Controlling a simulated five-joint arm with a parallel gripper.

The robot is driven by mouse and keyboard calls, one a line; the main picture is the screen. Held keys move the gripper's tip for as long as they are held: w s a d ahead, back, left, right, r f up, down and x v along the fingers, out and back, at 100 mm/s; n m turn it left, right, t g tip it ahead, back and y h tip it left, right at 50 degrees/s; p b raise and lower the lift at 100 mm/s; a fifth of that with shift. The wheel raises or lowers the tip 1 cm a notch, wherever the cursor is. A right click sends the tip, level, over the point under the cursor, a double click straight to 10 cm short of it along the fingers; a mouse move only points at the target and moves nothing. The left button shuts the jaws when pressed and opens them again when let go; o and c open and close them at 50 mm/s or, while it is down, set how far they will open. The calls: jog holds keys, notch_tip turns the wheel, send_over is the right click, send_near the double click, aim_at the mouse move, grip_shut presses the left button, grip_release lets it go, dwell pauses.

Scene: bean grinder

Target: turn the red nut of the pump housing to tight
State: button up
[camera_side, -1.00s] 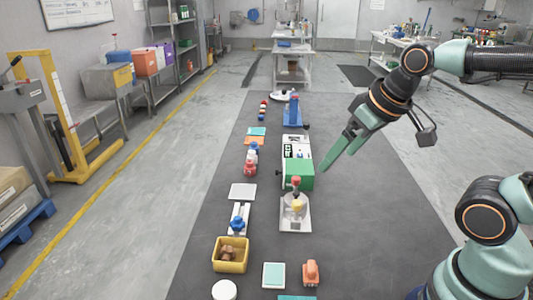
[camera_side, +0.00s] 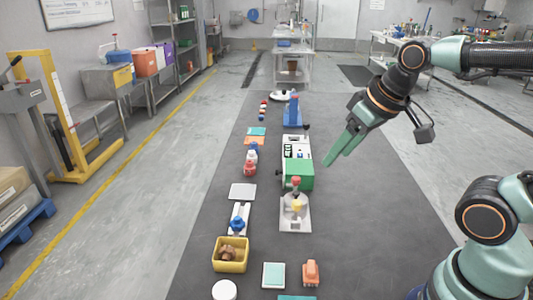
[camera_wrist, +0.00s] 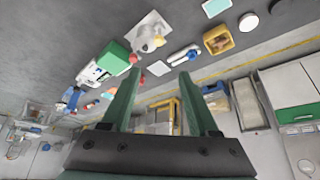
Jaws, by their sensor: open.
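A pale grey rounded housing (camera_side: 294,208) stands on a light square plate, with a yellow part at its top. A small red piece (camera_side: 296,181) shows just above it, in front of the green box; it looks like the red nut, but its seating is too small to tell. The housing also shows at the top of the wrist view (camera_wrist: 150,40), with the red piece (camera_wrist: 133,58) beside the left fingertip in the picture. My gripper (camera_side: 336,160) is open and empty, in the air to the right of the green box and apart from everything.
A green-and-white box (camera_side: 299,176) stands directly behind the housing. Left of it are red, white and blue pieces (camera_side: 251,160), a white pad (camera_side: 242,191) and a yellow bin (camera_side: 230,255). An orange piece (camera_side: 311,272) lies in front. The mat's right side is clear.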

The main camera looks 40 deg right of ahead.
jog(key=w+d+m+g, duration=0.3)
jog(key=w, duration=0.6)
jog(key=m+g, duration=0.3)
jog(key=m, duration=0.1)
send_over(296, 178)
notch_tip(296, 178, down, 6)
notch_tip(296, 178, down, 12)
jog(key=shift+w+d+r, duration=0.1)
jog(key=shift+n, duration=0.3)
grip_shut()
